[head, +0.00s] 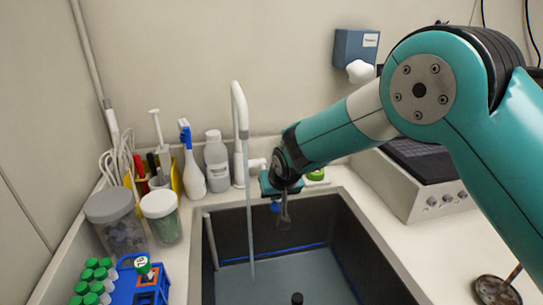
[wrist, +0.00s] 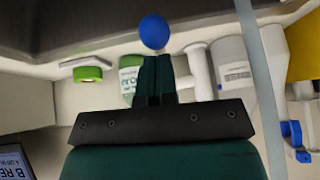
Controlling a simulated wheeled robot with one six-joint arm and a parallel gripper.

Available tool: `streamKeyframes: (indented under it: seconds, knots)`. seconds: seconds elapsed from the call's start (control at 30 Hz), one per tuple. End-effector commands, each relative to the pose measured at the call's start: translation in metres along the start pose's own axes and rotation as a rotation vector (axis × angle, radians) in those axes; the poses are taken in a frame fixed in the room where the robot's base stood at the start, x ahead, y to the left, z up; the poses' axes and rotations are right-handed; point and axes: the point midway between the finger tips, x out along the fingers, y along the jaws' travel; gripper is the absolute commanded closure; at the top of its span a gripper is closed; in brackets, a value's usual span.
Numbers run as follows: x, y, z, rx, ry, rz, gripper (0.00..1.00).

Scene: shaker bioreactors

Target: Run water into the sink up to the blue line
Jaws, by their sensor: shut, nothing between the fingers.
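The dark sink (head: 235,225) has a blue line (head: 295,249) around its inner walls. Grey-blue water (head: 290,275) covers its bottom, its edge lying close to the line; any gap is too small to judge. A thin water stream (head: 250,215) falls from the white tap (head: 239,110) into it. My gripper (head: 277,200) is over the sink's back edge, right of the tap. In the wrist view my gripper (wrist: 155,75) is shut and empty, its fingertips close to a blue ball (wrist: 154,32). I cannot tell whether they touch it.
Bottles (head: 217,160) and a yellow holder (head: 177,178) stand left of the tap. Lidded jars (head: 160,215) and a blue rack (head: 150,290) are on the left counter. A grey device (head: 425,180) stands to the right. A blue dispenser (head: 355,50) hangs on the wall.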

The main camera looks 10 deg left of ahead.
Motion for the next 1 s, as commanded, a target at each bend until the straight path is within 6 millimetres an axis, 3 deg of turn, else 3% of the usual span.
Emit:
streamKeyframes:
  seconds: [0.27,0.43,0.8,1.0]
  knots:
    - [-0.011,0.001,-0.006,0.0,0.001,0.0,1.0]
    - [-0.043,0.004,-0.022,0.0,0.002,-0.001,1.0]
    - [-0.113,0.004,-0.009,-0.001,0.003,-0.002,1.0]
    - [-0.133,0.004,-0.008,-0.001,0.0,-0.001,1.0]
